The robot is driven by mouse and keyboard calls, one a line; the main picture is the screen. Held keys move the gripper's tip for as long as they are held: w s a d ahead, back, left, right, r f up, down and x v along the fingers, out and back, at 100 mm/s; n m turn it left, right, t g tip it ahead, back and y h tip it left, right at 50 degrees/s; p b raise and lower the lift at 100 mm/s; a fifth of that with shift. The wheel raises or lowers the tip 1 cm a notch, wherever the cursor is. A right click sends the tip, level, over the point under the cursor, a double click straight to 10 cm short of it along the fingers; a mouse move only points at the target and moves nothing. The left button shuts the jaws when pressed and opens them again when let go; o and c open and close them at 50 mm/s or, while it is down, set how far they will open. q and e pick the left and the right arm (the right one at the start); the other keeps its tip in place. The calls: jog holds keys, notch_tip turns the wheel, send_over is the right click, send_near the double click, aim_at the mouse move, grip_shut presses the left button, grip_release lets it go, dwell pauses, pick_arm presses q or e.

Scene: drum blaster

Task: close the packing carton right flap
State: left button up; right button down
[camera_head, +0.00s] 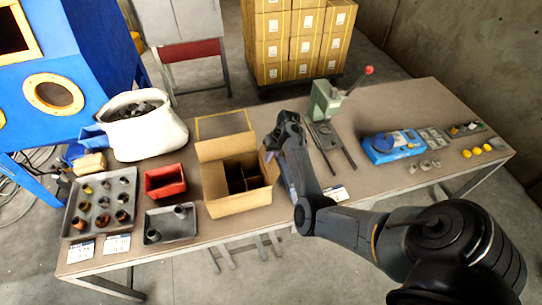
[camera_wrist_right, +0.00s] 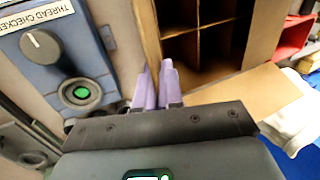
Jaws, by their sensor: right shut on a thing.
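The packing carton (camera_head: 242,199) stands open on the table, with dividers inside. My right gripper (camera_head: 270,156) is at the carton's right side. In the right wrist view the lilac fingers of the right gripper (camera_wrist_right: 156,88) are close together at the carton's edge (camera_wrist_right: 151,32). They are shut on the right flap, which is mostly hidden by the fingers and arm. The divided inside of the carton (camera_wrist_right: 205,40) lies just beyond them. My left gripper is not in view.
A red bin (camera_head: 165,181) and a grey tray (camera_head: 171,224) are left of the carton. A green press (camera_head: 325,101) stands behind right. A white sack (camera_head: 143,130) is at back left.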

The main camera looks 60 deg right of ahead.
jog(key=w+a+r+g+h+p, duration=0.1)
jog(key=p, duration=0.2)
jog(key=shift+g+h+p, duration=0.3)
jog(key=shift+h+p, duration=0.1)
jog(key=shift+w+a+h+p, duration=0.1)
jog(key=shift+a+h+p, duration=0.1)
jog(key=shift+h+p, duration=0.15)
jog(key=shift+w+a+f+g+h+p, duration=0.1)
jog(key=shift+w+a+g+h+p, duration=0.3)
jog(key=shift+g, duration=0.3)
jog(key=shift+w+a+f+g+h, duration=0.2)
jog(key=shift+w+a+g+h, duration=0.2)
jog(key=shift+g+h, duration=0.4)
jog(key=c, duration=1.3)
grip_release()
jog(key=shift+c, duration=0.2)
